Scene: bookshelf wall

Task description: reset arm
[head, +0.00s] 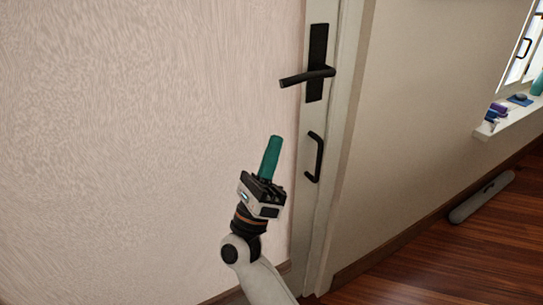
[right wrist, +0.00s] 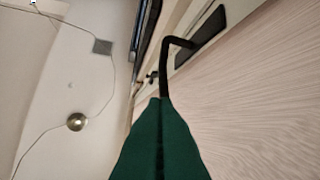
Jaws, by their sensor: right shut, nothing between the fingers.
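My right gripper (head: 272,156) is raised in front of the wall, left of a door frame. Its green fingers are shut together with nothing between them, pointing up. In the right wrist view the closed green fingers (right wrist: 160,140) fill the bottom middle. A black lever handle (head: 308,77) on a dark plate is above and to the right of the fingertips, apart from them in the head view. The lever (right wrist: 168,65) also shows in the right wrist view, just beyond the fingertips. My left gripper is not in view.
A black pull handle (head: 316,157) is on the frame, right of the gripper. A windowsill (head: 505,124) with small items is at the far right. A long grey object (head: 482,197) lies by the wall. Wooden floor (head: 440,265) at lower right is clear.

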